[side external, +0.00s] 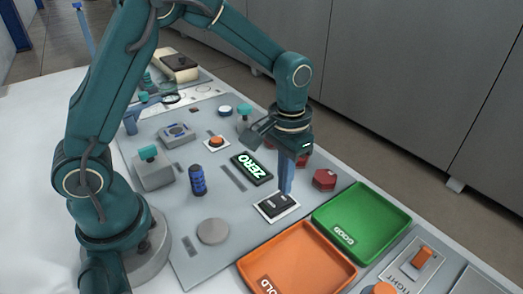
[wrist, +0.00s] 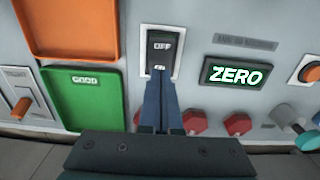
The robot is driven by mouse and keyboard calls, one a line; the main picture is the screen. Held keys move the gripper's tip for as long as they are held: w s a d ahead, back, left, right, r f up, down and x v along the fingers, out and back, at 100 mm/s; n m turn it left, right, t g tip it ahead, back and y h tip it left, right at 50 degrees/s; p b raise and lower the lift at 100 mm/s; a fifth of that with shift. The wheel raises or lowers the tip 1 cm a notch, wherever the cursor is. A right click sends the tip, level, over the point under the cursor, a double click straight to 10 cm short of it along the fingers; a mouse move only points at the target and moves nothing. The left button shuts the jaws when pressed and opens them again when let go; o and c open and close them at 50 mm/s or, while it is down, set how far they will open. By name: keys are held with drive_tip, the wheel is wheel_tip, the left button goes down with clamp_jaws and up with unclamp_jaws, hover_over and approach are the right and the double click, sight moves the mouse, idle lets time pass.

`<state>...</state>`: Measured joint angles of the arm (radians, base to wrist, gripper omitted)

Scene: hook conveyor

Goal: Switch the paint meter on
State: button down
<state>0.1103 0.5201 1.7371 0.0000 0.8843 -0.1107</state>
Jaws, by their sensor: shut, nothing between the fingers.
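A black rocker switch in a white frame (side external: 268,207) lies on the grey panel. In the wrist view the switch (wrist: 161,42) reads OFF at its far end and ON at its near end. My gripper (side external: 285,190) is shut and empty, pointing down, its blue fingers at the switch. In the wrist view my gripper (wrist: 158,76) has its tips over the near, ON end, partly hiding it. I cannot tell whether they touch it. A lit display (side external: 251,168) beside the switch reads ZERO in green-white letters; the display (wrist: 236,74) is right of the switch in the wrist view.
A green tray (side external: 398,213) marked GOOD and an orange tray (side external: 330,249) sit close by. Red hexagonal pieces (side external: 325,179) stand behind my gripper. A dark blue cylinder (side external: 198,181), an orange button (side external: 217,141) and a grey disc (side external: 213,231) are elsewhere on the panel.

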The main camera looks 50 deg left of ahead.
drive_tip(key=shift+r, duration=2.55)
wheel_tip(320, 180, up, 9)
drive_tip(key=t, duration=0.3)
hover_over(284, 198)
drive_tip(key=s+a, duration=0.2)
drive_tip(key=s, duration=0.3)
drive_tip(key=s+a+f+t, duration=0.1)
drive_tip(key=s+f+t, duration=0.1)
drive_tip(key=s, duration=0.6)
drive_tip(key=shift+s+f+t, duration=0.25)
drive_tip(key=shift+f+t, duration=0.05)
